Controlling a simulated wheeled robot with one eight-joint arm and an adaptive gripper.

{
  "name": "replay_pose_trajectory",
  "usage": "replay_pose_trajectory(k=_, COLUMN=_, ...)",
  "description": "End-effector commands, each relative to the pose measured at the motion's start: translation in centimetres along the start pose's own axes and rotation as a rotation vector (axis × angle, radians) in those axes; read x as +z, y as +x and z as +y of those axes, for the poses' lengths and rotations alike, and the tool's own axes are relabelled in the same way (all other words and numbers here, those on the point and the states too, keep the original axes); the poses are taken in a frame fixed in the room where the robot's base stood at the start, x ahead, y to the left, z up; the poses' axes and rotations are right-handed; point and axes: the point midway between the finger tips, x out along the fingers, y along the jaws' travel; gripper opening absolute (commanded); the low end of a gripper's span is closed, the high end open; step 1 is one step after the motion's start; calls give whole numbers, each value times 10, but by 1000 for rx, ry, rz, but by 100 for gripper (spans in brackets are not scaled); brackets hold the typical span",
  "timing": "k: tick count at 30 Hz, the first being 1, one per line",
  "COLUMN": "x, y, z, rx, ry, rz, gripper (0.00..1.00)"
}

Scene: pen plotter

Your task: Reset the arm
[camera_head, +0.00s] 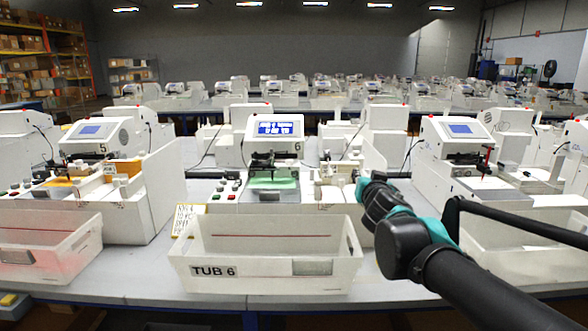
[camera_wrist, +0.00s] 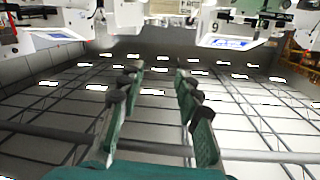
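My arm (camera_head: 402,240) reaches in from the lower right of the head view, dark with teal parts. Its far end, my gripper (camera_head: 364,184), is small there, up and beyond the right end of the white bin marked TUB 6 (camera_head: 275,236). In the wrist view my gripper (camera_wrist: 159,78) has its green and black fingers spread apart with nothing between them, so it is open. The wrist picture is upside down and shows ceiling lights behind the fingers. The plotter station marked 6 (camera_head: 275,133), with a lit blue screen, stands behind the bin. I see nothing held.
Station 5 (camera_head: 88,133) is on the left and another plotter station (camera_head: 459,133) on the right. A white bin (camera_head: 52,243) stands at the left. A yellow-edged handwritten note (camera_head: 184,221) is beside TUB 6. Rows of similar machines fill the background.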

Motion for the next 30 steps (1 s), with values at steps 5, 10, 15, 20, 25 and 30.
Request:
replay_pose_trajectory(k=5, x=19, y=3, z=20, rx=70, ry=-14, rz=-41, gripper=34)
replay_pose_trajectory(k=10, x=48, y=3, z=44, rx=153, ry=-34, rz=-114, gripper=34)
replay_pose_trajectory(k=15, x=95, y=-2, z=71, rx=242, ry=-64, rz=-245, gripper=34)
replay_pose_trajectory(k=20, x=163, y=-22, z=94, rx=301, ry=-103, rz=-459, gripper=34)
replay_pose_trajectory(k=25, x=251, y=-64, z=97, rx=253, ry=-156, rz=-777, gripper=34)
replay_pose_trajectory(k=30, x=309, y=-108, z=80, rx=112, ry=-193, rz=-1015, gripper=34)
